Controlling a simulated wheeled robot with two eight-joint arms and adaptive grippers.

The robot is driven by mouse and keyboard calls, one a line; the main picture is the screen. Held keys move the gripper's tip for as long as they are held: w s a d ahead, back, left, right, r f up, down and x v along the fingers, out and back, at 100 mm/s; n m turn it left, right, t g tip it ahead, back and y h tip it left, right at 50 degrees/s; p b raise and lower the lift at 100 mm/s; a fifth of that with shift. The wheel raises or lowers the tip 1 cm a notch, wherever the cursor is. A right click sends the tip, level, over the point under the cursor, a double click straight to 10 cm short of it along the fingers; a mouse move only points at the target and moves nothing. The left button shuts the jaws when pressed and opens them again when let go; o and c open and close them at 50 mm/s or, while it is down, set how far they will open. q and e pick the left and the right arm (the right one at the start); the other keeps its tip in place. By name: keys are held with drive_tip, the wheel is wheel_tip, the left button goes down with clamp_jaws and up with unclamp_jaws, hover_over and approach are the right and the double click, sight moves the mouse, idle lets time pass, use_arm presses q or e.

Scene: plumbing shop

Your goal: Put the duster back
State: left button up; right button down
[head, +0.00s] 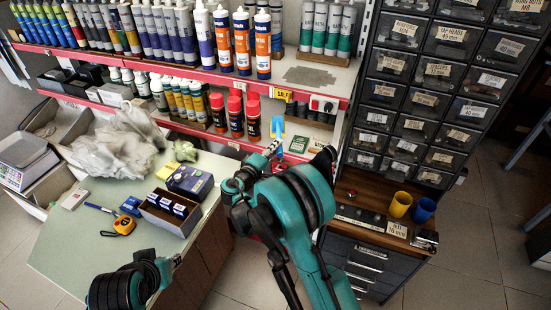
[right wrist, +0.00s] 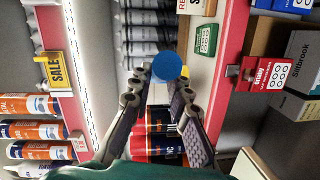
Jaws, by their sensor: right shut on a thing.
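My right gripper (head: 274,148) reaches toward the lower shelf of the red-edged rack in the head view. It is shut on a bright blue thing, the duster (head: 277,127), which stands up from the fingers. In the right wrist view the duster shows as a round blue end (right wrist: 167,66) between the fingertips (right wrist: 162,82); the rest of it is hidden. My left gripper (head: 174,262) is low at the left, over the counter's front edge, seen too poorly to judge its fingers.
Red-capped cans (head: 252,118) stand on the lower shelf (head: 225,138), left of the right gripper. A green box (head: 296,144) is just right of it. Cartridges (head: 263,45) fill the shelf above. The counter (head: 75,240) holds a tape measure (head: 124,225) and boxes. Drawers (head: 420,100) stand right.

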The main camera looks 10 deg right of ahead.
wheel_tip(320, 180, down, 4)
drive_tip(key=shift+r+b, duration=0.1)
drive_tip(key=shift+b, duration=0.85)
drive_tip(key=c, duration=1.4)
unclamp_jaws()
drive_tip(key=shift+f, duration=0.2)
drive_tip(key=shift+c, duration=0.2)
drive_tip(key=shift+r, duration=0.15)
